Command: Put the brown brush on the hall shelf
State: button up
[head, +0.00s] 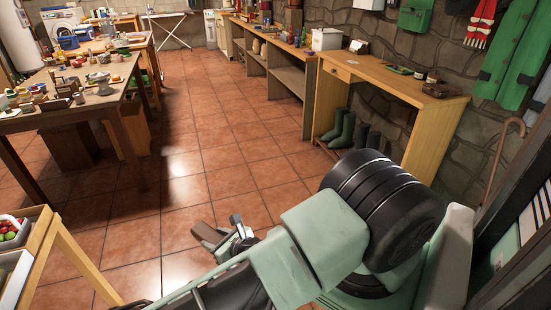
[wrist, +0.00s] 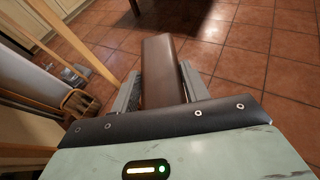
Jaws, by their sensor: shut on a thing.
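The brown brush (wrist: 160,68) is between the two fingers of my gripper (wrist: 159,88) in the wrist view, its long smooth brown body pointing away from the wrist. My gripper (head: 232,240) is shut on it, and the brush (head: 207,235) shows in the head view over the tiled floor. The pale wooden shelf unit (head: 446,101) below the hanging coats looks like the hall shelf. It stands against the stone wall at the right, beyond and apart from my gripper.
On the shelf unit's top lie a green item (head: 399,70), a tin (head: 432,77) and a dark item (head: 436,91). Boots (head: 345,130) stand below. A cluttered table (head: 90,108) is at left; a walking stick (head: 497,155) leans right. The middle floor is clear.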

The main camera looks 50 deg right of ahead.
aim_at(397, 83)
jog(key=k+l+z, duration=0.15)
jog(key=k+z, duration=0.35)
jog(key=i+l+z, duration=0.55)
jog(key=z, duration=0.2)
jog(key=i, duration=0.05)
